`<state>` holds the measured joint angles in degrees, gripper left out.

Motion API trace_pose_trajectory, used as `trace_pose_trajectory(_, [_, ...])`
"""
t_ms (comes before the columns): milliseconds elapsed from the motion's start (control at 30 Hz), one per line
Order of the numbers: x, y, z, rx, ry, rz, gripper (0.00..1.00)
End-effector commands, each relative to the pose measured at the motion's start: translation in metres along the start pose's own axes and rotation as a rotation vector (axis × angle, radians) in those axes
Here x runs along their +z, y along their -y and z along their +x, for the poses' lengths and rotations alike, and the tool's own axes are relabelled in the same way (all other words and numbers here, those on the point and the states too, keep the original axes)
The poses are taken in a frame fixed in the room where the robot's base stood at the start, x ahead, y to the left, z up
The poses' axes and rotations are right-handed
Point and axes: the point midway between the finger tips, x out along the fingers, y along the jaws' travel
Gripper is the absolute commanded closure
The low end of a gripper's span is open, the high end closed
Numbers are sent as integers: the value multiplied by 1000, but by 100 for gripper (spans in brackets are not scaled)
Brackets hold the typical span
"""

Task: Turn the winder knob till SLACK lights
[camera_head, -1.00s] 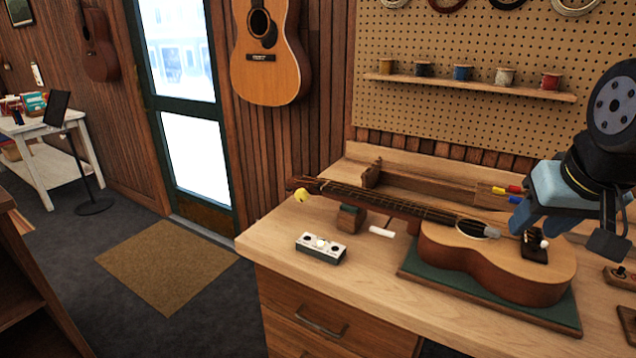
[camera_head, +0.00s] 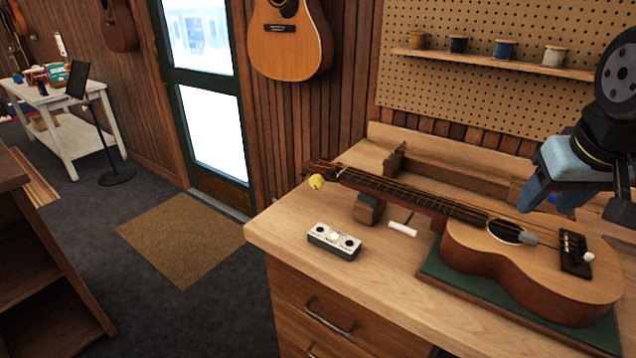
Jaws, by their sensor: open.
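A small ukulele-like guitar (camera_head: 545,263) lies on its back on the workbench, its neck pointing left. My gripper (camera_head: 548,207), with blue fingers, is open and empty above the guitar's body, far right of the knob.
The guitar body rests on a green mat (camera_head: 433,268) and its neck on a wooden block (camera_head: 369,209). A white-handled tool (camera_head: 402,229) lies beside the block. A low wooden rack (camera_head: 450,188) runs behind the neck. The bench's front left corner is clear.

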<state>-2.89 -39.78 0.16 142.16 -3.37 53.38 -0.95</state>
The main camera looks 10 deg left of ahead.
Motion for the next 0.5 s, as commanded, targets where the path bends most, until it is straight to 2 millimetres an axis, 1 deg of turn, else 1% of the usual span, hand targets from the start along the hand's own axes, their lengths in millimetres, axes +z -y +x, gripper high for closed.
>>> trace_pose_trajectory(33, [-4, 4, 6, 10, 39, -59, 50])
trace_pose_trajectory(267, [-25, 17, 35, 103, 228, -389, 50])
trace_pose_trajectory(367, [-36, 26, 48, 153, 303, -539, 50])
trace_pose_trajectory(500, [-54, 42, 65, 230, 397, -751, 50])
